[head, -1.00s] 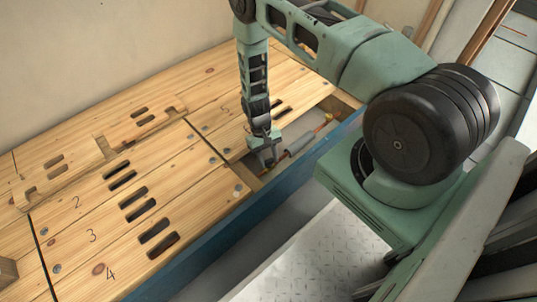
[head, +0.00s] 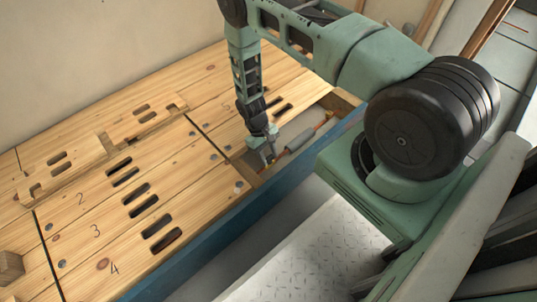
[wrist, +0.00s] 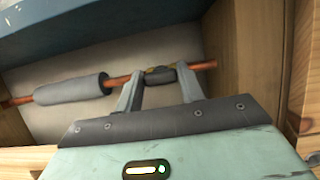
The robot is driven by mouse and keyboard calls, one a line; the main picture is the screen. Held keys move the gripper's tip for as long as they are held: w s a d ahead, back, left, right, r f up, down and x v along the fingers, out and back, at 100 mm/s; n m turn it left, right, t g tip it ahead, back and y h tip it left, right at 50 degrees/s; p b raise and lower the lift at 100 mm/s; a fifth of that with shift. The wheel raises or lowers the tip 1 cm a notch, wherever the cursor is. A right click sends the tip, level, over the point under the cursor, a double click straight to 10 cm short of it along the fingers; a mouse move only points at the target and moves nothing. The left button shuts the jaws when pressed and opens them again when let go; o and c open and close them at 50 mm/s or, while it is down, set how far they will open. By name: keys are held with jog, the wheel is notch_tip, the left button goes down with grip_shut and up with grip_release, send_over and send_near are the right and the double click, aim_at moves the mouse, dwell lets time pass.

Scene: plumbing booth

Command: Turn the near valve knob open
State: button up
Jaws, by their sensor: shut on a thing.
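My gripper (head: 268,160) reaches down into the open bay at the near edge of the wooden deck. In the wrist view my gripper (wrist: 160,88) has one finger on each side of the small dark valve knob (wrist: 160,75) and is shut on it. A bit of brass shows at the knob's upper left. The knob sits on a copper pipe (wrist: 197,66) that runs across the bay. The knob's turn angle cannot be read clearly. In the head view my gripper hides the knob.
A grey insulation sleeve (wrist: 72,89) wraps the pipe left of the gripper; it also shows in the head view (head: 301,140). A wooden wall (wrist: 240,60) bounds the bay on the right. A blue beam (head: 215,232) runs along the deck's front. Slotted planks (head: 150,190) cover the rest.

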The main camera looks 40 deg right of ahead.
jog(key=o, duration=1)
jog(key=shift+r, duration=0.1)
jog(key=p+v, duration=0.5)
jog(key=v, duration=1.2)
jog(key=shift+p, duration=0.4)
jog(key=shift+r, duration=0.1)
